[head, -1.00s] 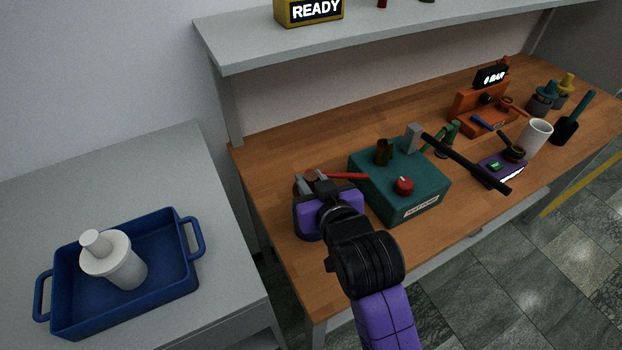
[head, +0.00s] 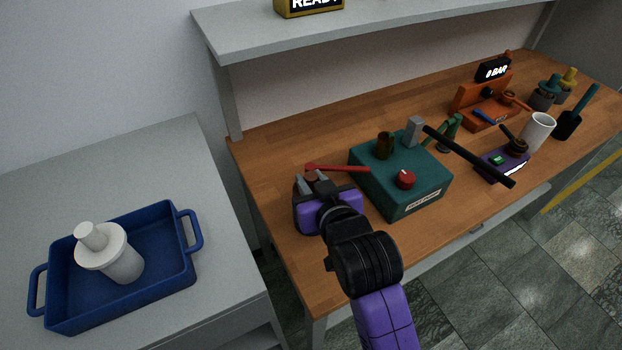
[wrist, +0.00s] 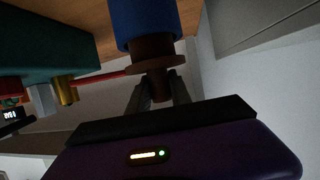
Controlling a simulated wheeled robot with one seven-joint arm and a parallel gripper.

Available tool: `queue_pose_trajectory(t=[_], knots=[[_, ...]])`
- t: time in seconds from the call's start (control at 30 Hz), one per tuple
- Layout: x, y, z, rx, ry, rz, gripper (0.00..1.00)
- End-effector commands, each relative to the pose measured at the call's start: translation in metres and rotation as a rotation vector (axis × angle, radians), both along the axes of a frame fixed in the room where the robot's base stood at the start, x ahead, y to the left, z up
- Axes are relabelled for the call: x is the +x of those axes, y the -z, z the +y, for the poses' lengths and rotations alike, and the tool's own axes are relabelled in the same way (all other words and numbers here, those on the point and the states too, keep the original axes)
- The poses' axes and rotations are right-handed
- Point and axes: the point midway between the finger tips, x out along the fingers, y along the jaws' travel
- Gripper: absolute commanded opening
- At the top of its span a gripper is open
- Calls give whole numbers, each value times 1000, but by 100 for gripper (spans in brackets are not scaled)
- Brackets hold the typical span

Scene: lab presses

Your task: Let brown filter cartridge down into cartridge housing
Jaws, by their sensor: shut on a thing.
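The brown filter cartridge (wrist: 153,47) shows in the wrist view, with a wide flange and a narrow stem. My gripper (wrist: 158,92) is shut on the stem. The blue cylinder, which looks like the cartridge housing (wrist: 145,22), is at the top of this view, with the wooden bench beyond it. The cartridge's body meets the housing's rim, and a short brown length shows between rim and flange. How deep it sits inside is hidden. In the head view my gripper (head: 311,183) is at the bench's left end; its body hides the housing.
A teal box (head: 400,180) with a red knob and a long black lever stands close right of my gripper. A shelf (head: 350,35) hangs above.

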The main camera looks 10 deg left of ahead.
Motion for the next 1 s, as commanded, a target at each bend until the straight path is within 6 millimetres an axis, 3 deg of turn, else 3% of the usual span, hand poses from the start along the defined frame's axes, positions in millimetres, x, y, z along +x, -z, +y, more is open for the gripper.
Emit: queue_pose_trajectory(t=[1.0], knots=[[0,24,0,0,0,0,0]])
